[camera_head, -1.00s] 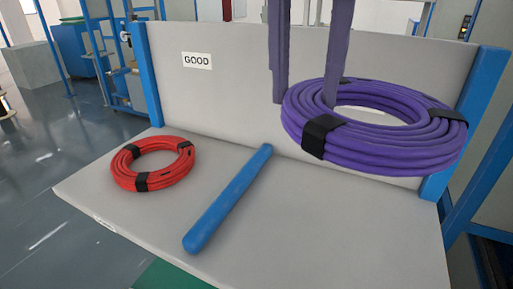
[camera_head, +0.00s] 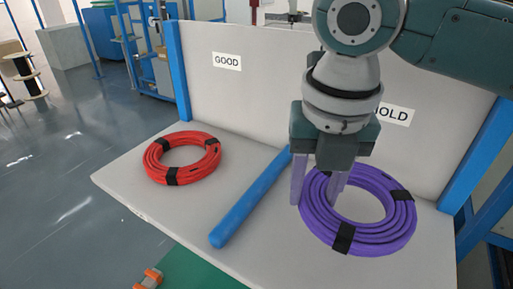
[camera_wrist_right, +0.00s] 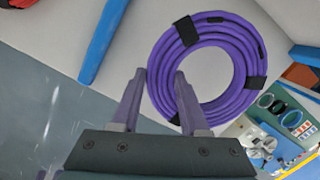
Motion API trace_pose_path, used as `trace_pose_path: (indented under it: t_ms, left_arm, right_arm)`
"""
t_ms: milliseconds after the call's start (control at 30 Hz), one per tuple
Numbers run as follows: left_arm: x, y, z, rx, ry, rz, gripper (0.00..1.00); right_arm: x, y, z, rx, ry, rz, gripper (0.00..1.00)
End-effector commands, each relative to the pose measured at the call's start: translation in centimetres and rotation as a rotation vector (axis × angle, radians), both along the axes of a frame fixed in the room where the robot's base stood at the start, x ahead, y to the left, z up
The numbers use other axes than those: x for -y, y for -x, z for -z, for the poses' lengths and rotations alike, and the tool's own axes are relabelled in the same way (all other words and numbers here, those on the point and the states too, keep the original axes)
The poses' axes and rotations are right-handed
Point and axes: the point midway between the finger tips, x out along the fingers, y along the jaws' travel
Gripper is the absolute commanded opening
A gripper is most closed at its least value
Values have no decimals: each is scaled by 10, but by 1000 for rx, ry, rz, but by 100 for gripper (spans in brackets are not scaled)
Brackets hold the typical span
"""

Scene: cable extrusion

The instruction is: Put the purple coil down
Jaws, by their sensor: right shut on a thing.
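The purple coil (camera_head: 385,236), bound with black straps, is low over the right part of the bench, at or just above its surface; I cannot tell whether it touches. My right gripper (camera_head: 315,200) is shut on the left side of its ring, one finger outside the ring and one inside the hole. The right wrist view also shows the coil (camera_wrist_right: 232,104) and the two purple fingers of the gripper (camera_wrist_right: 160,74) across its rim. My left gripper is not in view.
A red coil (camera_head: 156,165) lies on the left part of the bench (camera_head: 165,215). A blue bar (camera_head: 250,198) divides the surface. The back panel carries a GOOD label (camera_head: 227,61) and a partly hidden label (camera_head: 396,116) ending in "OLD". Blue posts stand at both sides.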

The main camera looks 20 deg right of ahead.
Motion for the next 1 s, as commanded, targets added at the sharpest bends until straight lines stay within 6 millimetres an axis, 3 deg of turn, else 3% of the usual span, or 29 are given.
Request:
trace_pose_path:
  t_ms: [400,733,767,1000]
  left_arm:
    - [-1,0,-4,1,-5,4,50]
    - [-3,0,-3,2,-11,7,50]
    - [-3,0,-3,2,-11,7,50]
    - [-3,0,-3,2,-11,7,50]
  right_arm:
    - [0,0,47,1,0,0,0]
    - [0,-1,51,2,1,0,0]
    - [0,0,51,2,1,0,46]
    - [0,0,50,2,0,0,73]
